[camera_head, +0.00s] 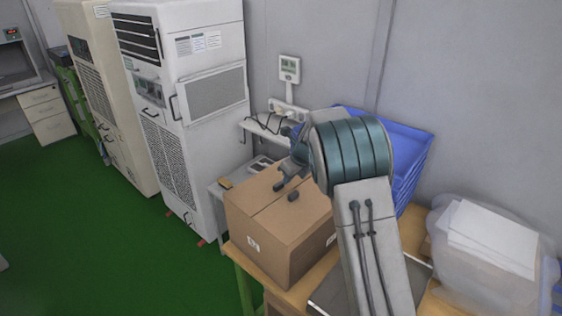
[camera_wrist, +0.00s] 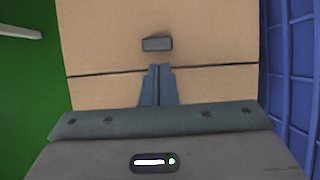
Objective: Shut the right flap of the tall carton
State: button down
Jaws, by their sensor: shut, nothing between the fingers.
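The tall carton (camera_head: 284,254) is a brown cardboard box with a small white mark on its front, standing on a wooden table. Its top looks flat, and a dark seam crosses it; I see no flap standing up. A small dark grey block (camera_wrist: 157,44) sits on the top, beyond the seam in the wrist view; it also shows in the head view (camera_head: 293,196). My gripper (camera_wrist: 160,70) is shut and empty, with its fingertips over the seam, just short of the block. I cannot tell whether the tips touch the cardboard. My arm hides the carton's far right part.
Blue stacked crates (camera_head: 411,150) stand behind and right of the carton. A clear bin with white paper (camera_head: 490,238) is at the right. A white shelf (camera_head: 265,131) is on the wall behind. Tall white cabinets (camera_head: 185,95) stand left, with green floor (camera_head: 90,240) in front.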

jog(key=w+a+r+b, duration=0.1)
jog(key=w+a+r, duration=0.15)
jog(key=r, duration=0.25)
jog(key=w+a+r, duration=0.2)
jog(key=a+r, duration=0.1)
jog(key=r, duration=0.2)
jog(key=s+d+r+n+b, duration=0.2)
jog(key=s+d+r+n, duration=0.35)
jog(key=s+d, duration=0.3)
jog(key=s+d+n+h+b, duration=0.1)
jog(key=s+d+n, duration=0.55)
jog(key=s, duration=0.55)
jog(key=s+d+f+n+h, duration=0.1)
jog(key=s+d+f+n, duration=0.1)
jog(key=s+n, duration=0.3)
jog(key=s+d+f+n+h+b, duration=0.1)
jog(key=s+f+n, duration=0.3)
jog(key=s, duration=0.7)
jog(key=s+d+f+n+b, duration=0.1)
jog(key=s+d+f+n, duration=0.2)
jog(key=s+n, duration=0.2)
jog(key=s, duration=0.3)
jog(key=shift+f+n+h, duration=0.25)
jog(key=shift+n+h, duration=0.05)
jog(key=shift+h, duration=0.1)
